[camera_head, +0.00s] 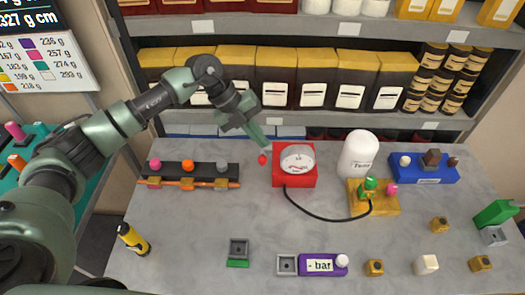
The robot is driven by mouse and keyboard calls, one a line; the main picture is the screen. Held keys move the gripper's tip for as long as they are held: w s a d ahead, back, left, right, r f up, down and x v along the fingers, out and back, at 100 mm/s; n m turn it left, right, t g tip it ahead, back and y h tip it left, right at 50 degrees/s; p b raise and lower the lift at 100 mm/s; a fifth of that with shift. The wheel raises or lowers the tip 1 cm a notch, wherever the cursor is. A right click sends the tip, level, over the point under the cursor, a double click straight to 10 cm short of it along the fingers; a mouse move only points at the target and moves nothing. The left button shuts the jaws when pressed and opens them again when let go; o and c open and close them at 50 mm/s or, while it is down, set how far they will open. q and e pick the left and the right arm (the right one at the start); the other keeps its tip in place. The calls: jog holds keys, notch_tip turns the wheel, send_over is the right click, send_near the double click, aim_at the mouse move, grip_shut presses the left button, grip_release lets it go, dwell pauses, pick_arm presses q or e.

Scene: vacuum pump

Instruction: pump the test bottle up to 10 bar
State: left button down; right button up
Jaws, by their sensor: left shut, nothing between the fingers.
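A red box with a round dial gauge (294,178) stands at the back middle of the table. A small red knob (262,159) shows just left of it. My left gripper (262,144) is shut and empty, its tips just above the knob; I cannot tell whether they touch it. A white bottle (358,152) stands upright behind a yellow block (387,207) with a green valve (370,184) and a pink knob. A black hose (318,214) runs from the red box to that block. A purple display (315,265) reads "- bar". My right gripper is not in view.
A dark rack (194,170) with coloured knobs stands at the left, a blue rack (428,178) at the right. A yellow-black cylinder (133,239), a grey-green socket (238,252) and small blocks lie in front. Shelves (220,25) close off the back. The middle table is mostly clear.

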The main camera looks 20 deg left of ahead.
pick_arm(q)
jog(key=shift+w+r, duration=0.1)
jog(key=shift+r, duration=0.05)
jog(key=w+r, duration=0.1)
jog(key=r, duration=0.1)
jog(key=w+a+r+p, duration=0.1)
jog(key=w, duration=0.1)
jog(key=shift+r, duration=0.4)
dwell(1.0)
